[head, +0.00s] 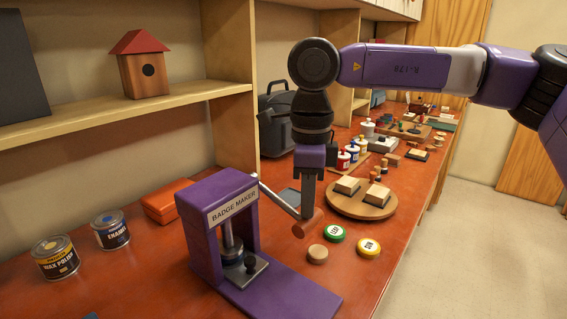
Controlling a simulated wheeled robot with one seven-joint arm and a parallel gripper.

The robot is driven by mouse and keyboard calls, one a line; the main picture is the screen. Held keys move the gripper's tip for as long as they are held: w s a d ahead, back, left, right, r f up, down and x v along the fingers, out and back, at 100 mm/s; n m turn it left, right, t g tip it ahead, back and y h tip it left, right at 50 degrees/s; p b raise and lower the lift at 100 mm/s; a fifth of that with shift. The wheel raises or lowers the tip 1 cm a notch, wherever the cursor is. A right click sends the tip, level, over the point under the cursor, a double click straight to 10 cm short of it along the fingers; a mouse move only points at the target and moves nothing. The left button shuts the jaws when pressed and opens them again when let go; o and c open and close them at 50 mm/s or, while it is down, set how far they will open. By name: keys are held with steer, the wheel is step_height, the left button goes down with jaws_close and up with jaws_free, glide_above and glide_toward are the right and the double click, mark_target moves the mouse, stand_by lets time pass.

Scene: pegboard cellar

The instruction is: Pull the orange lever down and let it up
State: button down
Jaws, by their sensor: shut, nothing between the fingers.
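The badge maker (216,195) is a purple press standing on the red bench, with a metal plunger (228,234) inside its frame. Its lever is a metal rod (277,198) that slopes from the frame's right side down to an orange-brown cylindrical handle (309,224). My gripper (307,212) points straight down with its fingers shut and nothing between them. Its fingertips are right at the upper side of the handle and overlap it in the picture. I cannot tell for sure whether they touch it.
A round wooden board (362,205) with blocks lies just right of my gripper. Green (334,233) and yellow (369,247) badges and a wooden disc (318,254) lie in front.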

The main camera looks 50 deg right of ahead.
steer(key=shift+w+f, duration=0.15)
steer(key=shift+f, duration=0.25)
steer(key=shift+w+f+b, duration=0.3)
steer(key=shift+f+b, duration=0.35)
steer(key=shift+r, duration=0.1)
steer(key=shift+r, duration=0.1)
step_height(320, 180, up, 18)
steer(key=p, duration=1.1)
steer(key=shift+r+p, duration=0.2)
steer(key=shift+p, duration=0.15)
